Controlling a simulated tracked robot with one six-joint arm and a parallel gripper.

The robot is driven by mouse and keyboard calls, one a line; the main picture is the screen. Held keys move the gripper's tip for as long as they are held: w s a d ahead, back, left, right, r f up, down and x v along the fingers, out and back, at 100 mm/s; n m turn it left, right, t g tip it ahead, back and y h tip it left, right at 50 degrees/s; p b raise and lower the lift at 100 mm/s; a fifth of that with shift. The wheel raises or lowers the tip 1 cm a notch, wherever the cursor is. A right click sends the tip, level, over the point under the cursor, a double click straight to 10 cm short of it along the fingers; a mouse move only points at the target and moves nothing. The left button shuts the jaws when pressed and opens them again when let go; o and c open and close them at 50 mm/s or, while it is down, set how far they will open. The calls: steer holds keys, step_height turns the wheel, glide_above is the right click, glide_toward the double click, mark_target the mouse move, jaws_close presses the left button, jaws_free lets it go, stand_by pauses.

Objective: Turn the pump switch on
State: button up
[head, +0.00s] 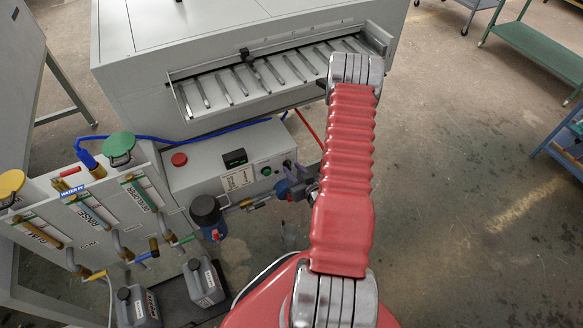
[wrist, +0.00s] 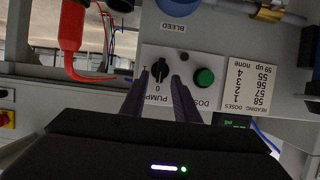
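The pump switch (wrist: 160,70) is a small black rotary knob on a light control plate, with the upside-down label PUMP and a 0 beside it in the wrist view. My gripper (wrist: 159,77) has its two dark fingers apart, and the knob shows between their tips. I cannot tell whether the fingers touch the knob. In the head view my gripper (head: 296,188) is at the right end of the grey control box (head: 210,165), and the switch is hidden or too small to make out there.
A green button (wrist: 204,76) sits close beside the switch, and a dose label (wrist: 249,86) is further right. A red button (head: 179,159) and a small display (head: 235,157) are on the box.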

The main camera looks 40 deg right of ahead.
mark_target(288, 165)
steer(key=shift+x, duration=1.1)
steer(key=shift+c, duration=0.5)
steer(key=shift+r, duration=0.1)
jaws_close()
